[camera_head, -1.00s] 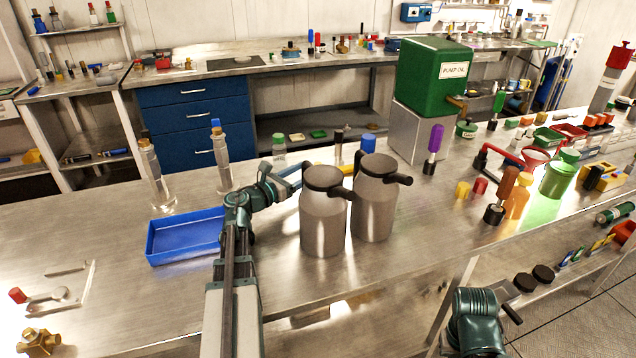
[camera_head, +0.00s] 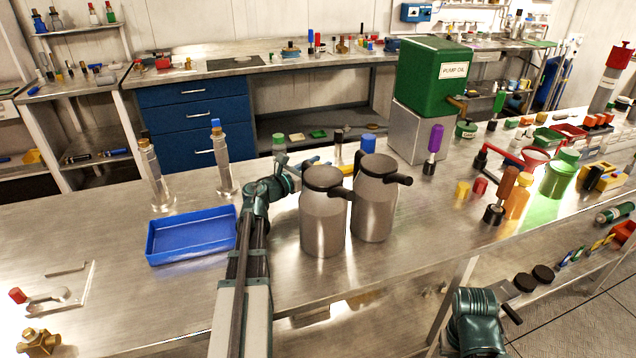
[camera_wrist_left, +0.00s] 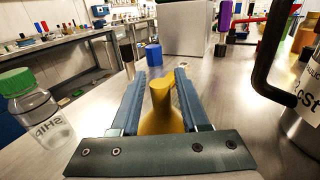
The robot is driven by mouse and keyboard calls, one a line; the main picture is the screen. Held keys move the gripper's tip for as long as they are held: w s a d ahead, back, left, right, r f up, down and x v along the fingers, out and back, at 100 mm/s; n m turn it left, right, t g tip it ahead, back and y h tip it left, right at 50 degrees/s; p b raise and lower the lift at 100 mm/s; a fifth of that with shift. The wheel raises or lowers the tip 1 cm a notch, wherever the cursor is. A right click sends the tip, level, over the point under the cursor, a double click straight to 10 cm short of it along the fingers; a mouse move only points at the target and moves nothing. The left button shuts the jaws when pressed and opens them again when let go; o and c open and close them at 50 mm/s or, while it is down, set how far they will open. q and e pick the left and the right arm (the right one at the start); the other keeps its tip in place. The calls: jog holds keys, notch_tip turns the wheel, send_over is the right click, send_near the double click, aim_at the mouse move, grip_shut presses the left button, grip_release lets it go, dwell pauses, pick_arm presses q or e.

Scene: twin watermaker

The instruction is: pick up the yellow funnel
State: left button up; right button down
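The yellow funnel (camera_wrist_left: 160,112) lies between the two blue fingers of my left gripper (camera_wrist_left: 160,86) in the left wrist view, its narrow spout pointing away from the wrist. The fingers are apart, with a gap beside the spout; the wide part is partly hidden by the gripper's front plate. In the head view my left gripper (camera_head: 316,164) is behind the two steel jugs. Only a small yellow part of the funnel (camera_head: 347,169) shows there, above the jugs. My right gripper is not in view; only part of my right arm shows at the lower right.
Two steel jugs (camera_head: 323,225) (camera_head: 374,205) with black handles stand close to my left forearm. A green-capped bottle (camera_wrist_left: 38,110) is left of the gripper in the wrist view. A blue tray (camera_head: 190,238) lies left of my arm. A blue-capped cylinder (camera_wrist_left: 154,56) stands beyond the fingers.

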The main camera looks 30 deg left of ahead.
pick_arm(q)
grip_shut()
dwell(1.1)
